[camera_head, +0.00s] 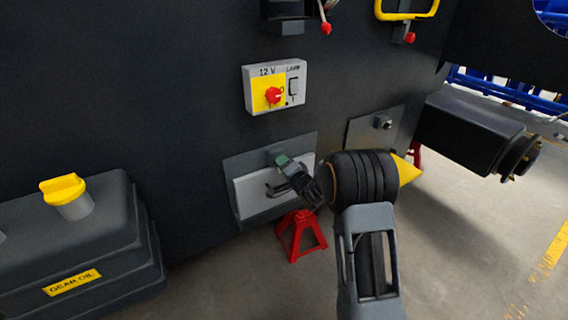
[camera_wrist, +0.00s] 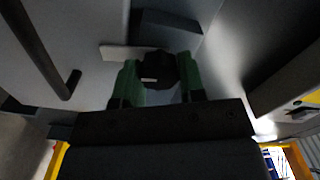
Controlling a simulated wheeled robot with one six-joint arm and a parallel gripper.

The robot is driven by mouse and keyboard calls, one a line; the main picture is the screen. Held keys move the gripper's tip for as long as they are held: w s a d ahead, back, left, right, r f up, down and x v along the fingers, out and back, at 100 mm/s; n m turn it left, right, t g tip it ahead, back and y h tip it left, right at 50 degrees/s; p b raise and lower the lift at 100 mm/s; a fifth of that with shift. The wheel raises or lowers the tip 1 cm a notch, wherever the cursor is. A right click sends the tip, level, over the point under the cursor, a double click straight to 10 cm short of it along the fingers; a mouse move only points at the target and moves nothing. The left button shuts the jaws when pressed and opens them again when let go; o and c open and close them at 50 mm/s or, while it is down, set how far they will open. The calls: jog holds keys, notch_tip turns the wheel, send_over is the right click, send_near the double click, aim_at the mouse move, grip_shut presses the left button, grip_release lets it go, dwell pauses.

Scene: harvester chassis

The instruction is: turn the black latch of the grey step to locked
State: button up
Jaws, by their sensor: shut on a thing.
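The grey step (camera_head: 248,203) is a light grey panel in a darker frame low on the dark chassis wall in the head view. My gripper (camera_head: 284,161) reaches it from the right, at its upper edge. In the wrist view my gripper (camera_wrist: 158,82) has its two green fingers on either side of the black latch (camera_wrist: 159,66), shut on it. The latch carries a small pale mark. In the head view the fingers mostly hide the latch, so its angle is hard to tell there.
A red jack stand (camera_head: 300,236) stands just below my wrist. A switch box (camera_head: 276,87) with a red knob is above the step. A gear oil tank (camera_head: 85,235) is at the left. Open floor lies at the lower right.

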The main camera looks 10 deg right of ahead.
jog(key=shift+m, duration=0.9)
jog(key=o, duration=0.9)
jog(key=shift+o, duration=0.2)
jog(key=p+v, duration=0.1)
jog(key=v, duration=1.3)
